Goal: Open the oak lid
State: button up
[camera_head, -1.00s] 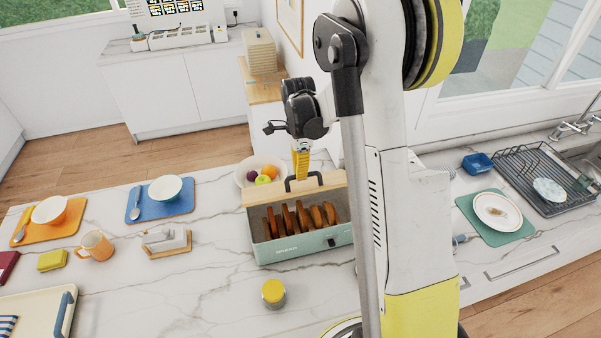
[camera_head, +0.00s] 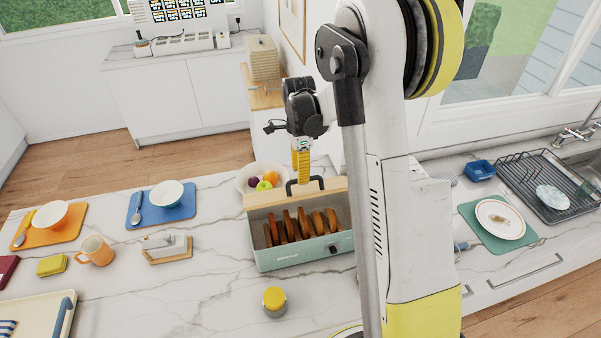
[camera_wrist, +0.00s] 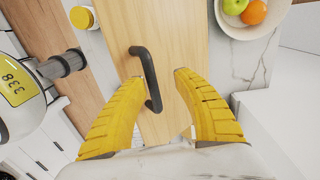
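The oak lid (camera_head: 329,187) is on the pale green bread box (camera_head: 300,254), along its back upper side. The box is open at the front and top, and several brown bread slices (camera_head: 302,224) show inside. A dark handle (camera_head: 290,187) stands on the lid; in the wrist view the handle (camera_wrist: 148,76) is on the pale wood of the lid (camera_wrist: 180,35). My gripper (camera_head: 302,177) is at the handle. In the wrist view my gripper (camera_wrist: 160,78) is open, its yellow fingers apart, with the handle near the left fingertip. I cannot tell whether they touch.
A fruit bowl (camera_head: 245,184) stands just behind the box. A yellow-capped jar (camera_head: 275,299) stands in front of it. A toast rack or butter dish (camera_head: 168,248), an orange mug (camera_head: 96,250) and bowls on mats are at left. A dish rack (camera_head: 530,175) is at right.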

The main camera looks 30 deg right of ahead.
notch_tip(320, 180, up, 12)
jog(key=shift+w, duration=0.45)
jog(key=shift+d+f, duration=0.1)
